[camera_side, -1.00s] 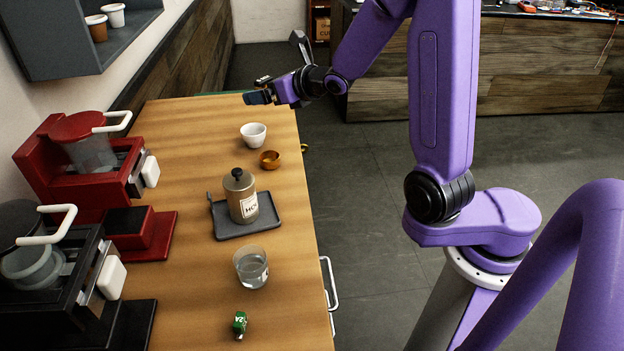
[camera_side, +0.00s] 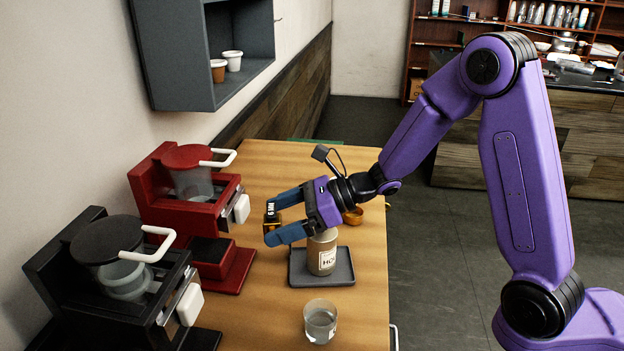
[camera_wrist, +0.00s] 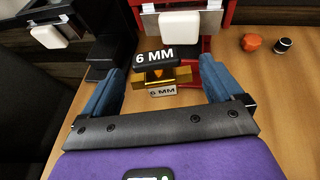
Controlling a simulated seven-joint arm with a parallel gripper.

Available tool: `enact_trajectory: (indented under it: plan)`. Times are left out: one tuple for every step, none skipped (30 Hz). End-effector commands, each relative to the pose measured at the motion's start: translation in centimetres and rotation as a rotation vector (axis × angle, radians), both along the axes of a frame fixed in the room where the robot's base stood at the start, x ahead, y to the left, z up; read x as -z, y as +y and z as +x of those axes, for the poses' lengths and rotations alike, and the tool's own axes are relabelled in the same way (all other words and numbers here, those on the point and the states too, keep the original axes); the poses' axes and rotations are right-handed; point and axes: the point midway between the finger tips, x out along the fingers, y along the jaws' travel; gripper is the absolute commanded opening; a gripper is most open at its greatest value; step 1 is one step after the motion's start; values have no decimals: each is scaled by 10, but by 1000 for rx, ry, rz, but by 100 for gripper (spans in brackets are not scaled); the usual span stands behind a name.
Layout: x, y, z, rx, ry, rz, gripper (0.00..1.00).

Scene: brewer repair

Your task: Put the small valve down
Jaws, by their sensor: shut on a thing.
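The small valve is a brass piece with a black tag reading "6 MM" (camera_side: 271,212). It also shows in the wrist view (camera_wrist: 164,77), between my blue fingertips, with a second white "6 MM" label under it. My gripper (camera_side: 274,219) is shut on the valve and holds it above the table, just right of the red brewer (camera_side: 190,185). In the wrist view my gripper's fingers (camera_wrist: 162,84) stand on either side of the valve. What lies directly beneath the valve is hidden.
A bottle (camera_side: 321,254) stands on a dark tray (camera_side: 300,279) under my gripper. A glass of clear liquid (camera_side: 320,321) stands nearer the front. A black brewer (camera_side: 120,270) is front left. An orange knob (camera_wrist: 252,42) and a small black cylinder (camera_wrist: 284,45) lie at right in the wrist view.

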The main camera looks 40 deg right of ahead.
Motion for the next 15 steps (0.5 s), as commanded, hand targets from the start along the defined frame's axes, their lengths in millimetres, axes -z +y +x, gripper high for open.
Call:
enact_trajectory:
  plan:
    - [6, 17, -11, -86, 1, 0, 58]
    - [9, 26, -18, -137, 0, 1, 58]
    - [13, 37, -28, -208, 1, 1, 58]
    - [16, 45, -36, -262, 1, 1, 58]
    - [19, 53, -43, -324, 1, 3, 58]
    - [23, 63, -52, -405, 0, 2, 58]
    - [26, 69, -58, -465, -1, 2, 58]
    - [28, 75, -63, -525, -1, 3, 58]
    - [31, 81, -68, -604, -2, 3, 58]
    - [34, 85, -71, -663, -2, 2, 58]
    - [35, 88, -72, -719, -3, 2, 58]
    - [37, 92, -74, -788, -4, 2, 58]
    - [38, 93, -73, -832, -4, 2, 58]
    - [40, 94, -73, -877, -4, 1, 58]
    - [42, 95, -72, -932, -3, 2, 58]
